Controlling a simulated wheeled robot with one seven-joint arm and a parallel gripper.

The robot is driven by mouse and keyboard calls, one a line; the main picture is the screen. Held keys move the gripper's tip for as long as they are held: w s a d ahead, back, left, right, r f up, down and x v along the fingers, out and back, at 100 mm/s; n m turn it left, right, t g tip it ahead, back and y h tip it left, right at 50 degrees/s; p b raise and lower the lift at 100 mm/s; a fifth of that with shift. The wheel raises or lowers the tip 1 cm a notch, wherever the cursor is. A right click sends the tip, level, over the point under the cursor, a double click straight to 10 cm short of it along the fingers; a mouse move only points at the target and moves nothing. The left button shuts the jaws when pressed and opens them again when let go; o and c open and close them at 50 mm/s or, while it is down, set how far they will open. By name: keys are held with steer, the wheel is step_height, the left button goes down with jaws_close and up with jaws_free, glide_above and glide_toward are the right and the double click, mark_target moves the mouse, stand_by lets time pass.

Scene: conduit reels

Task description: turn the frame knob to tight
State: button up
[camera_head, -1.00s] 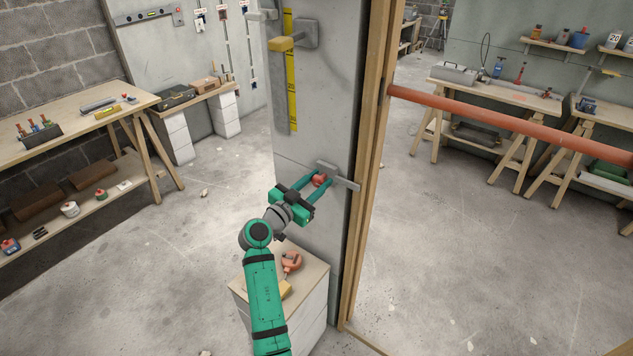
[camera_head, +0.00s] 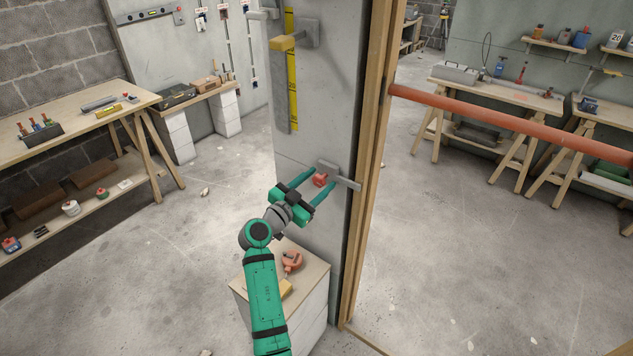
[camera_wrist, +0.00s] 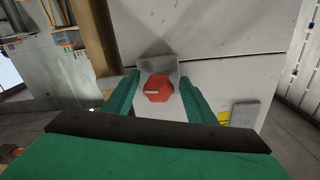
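The frame knob (camera_head: 321,180) is red and sits on a grey bracket (camera_head: 347,183) low on the grey pillar, near the wooden frame's edge. In the wrist view the knob (camera_wrist: 158,89) is faceted, with a pale line running roughly level across its face. My gripper (camera_head: 321,178) is open, its green fingers on either side of the knob. The wrist view shows a gap between the knob and each finger. I see no tight or loose marking.
A wooden stud (camera_head: 368,150) stands right of the pillar, and a red pipe (camera_head: 500,118) runs right from it. Below my gripper a small cabinet (camera_head: 310,282) carries an orange tool (camera_head: 291,261). A yellow scale (camera_head: 291,85) hangs above on the pillar.

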steer(key=shift+r, duration=0.1)
steer(key=v, duration=1.1)
